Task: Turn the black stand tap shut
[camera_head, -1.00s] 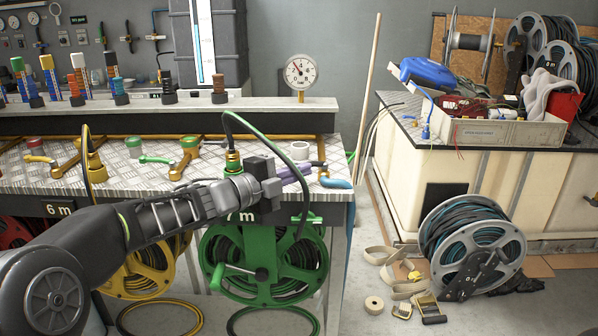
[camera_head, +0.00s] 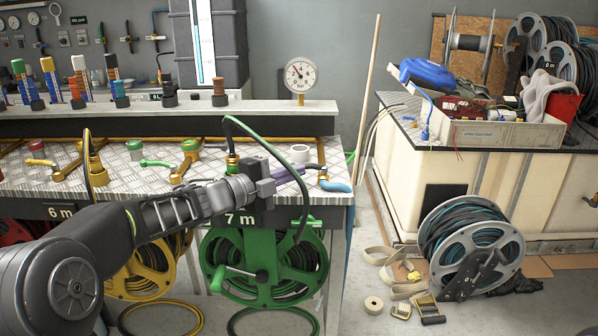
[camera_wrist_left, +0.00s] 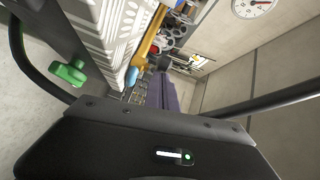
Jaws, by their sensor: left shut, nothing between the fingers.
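A brass tap (camera_head: 323,174) with a light-blue lever (camera_head: 337,187) sits at the right end of the metal bench, with a dark fitting beside it. No label shows which stand it serves, so I cannot tell if it is the black stand tap. My left gripper (camera_head: 303,169) is shut and empty, its purple fingers pointing right, close to this tap. I cannot tell whether they touch it. In the left wrist view the purple fingers (camera_wrist_left: 165,93) run forward, and the blue lever (camera_wrist_left: 132,76) shows left of them. My right gripper is out of view.
A black hose arches from a brass fitting (camera_head: 232,163) over my left wrist. The green reel (camera_head: 262,262) and yellow reel (camera_head: 140,272) hang below the bench (camera_head: 120,176). A round gauge (camera_head: 300,75) stands behind. A grey reel (camera_head: 470,248) stands on the floor.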

